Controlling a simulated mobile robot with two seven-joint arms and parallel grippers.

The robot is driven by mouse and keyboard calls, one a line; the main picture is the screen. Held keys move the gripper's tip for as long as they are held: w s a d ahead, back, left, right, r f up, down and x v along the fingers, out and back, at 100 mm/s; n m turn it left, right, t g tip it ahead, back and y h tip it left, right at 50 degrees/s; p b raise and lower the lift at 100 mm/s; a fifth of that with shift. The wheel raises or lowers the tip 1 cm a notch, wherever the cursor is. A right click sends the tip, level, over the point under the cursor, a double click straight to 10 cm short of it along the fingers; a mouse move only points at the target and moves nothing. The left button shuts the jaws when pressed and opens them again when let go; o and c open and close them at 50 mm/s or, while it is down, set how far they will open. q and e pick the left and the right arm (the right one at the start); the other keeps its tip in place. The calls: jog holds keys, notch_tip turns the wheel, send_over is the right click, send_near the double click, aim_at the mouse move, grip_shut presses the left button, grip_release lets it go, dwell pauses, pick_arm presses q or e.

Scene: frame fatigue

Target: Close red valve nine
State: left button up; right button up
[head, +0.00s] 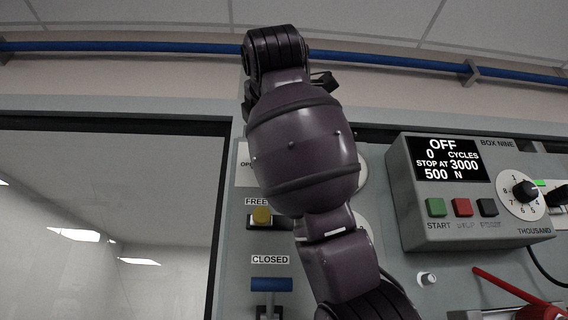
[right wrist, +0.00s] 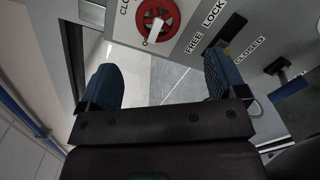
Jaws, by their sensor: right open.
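The red valve (right wrist: 148,22) is a round red knob with a white bar across it, at the top of the right wrist view. One end of the bar lies near a label starting with O; a partly cut label reading CLO is at the upper left. My right gripper (right wrist: 162,75) is open and empty, its two blue-padded fingers wide apart and short of the valve. In the head view my right arm covers the middle of the panel and hides the valve and the gripper. My left gripper is not in view.
BOX NINE (head: 418,218), reading OFF, is on the right of the panel. A red lever (head: 505,286) is at lower right. A blue pipe (head: 150,47) runs above.

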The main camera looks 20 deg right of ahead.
pick_arm(q)
jog(key=p, duration=0.1)
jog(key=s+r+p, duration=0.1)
jog(key=p, duration=0.1)
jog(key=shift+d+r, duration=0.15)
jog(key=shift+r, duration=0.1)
pick_arm(e)
jog(key=x, duration=1)
jog(key=shift+w+d+r, duration=0.1)
jog(key=shift+w+d, duration=0.05)
jog(key=shift+d, duration=0.05)
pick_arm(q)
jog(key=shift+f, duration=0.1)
pick_arm(e)
jog(key=c, duration=0.9)
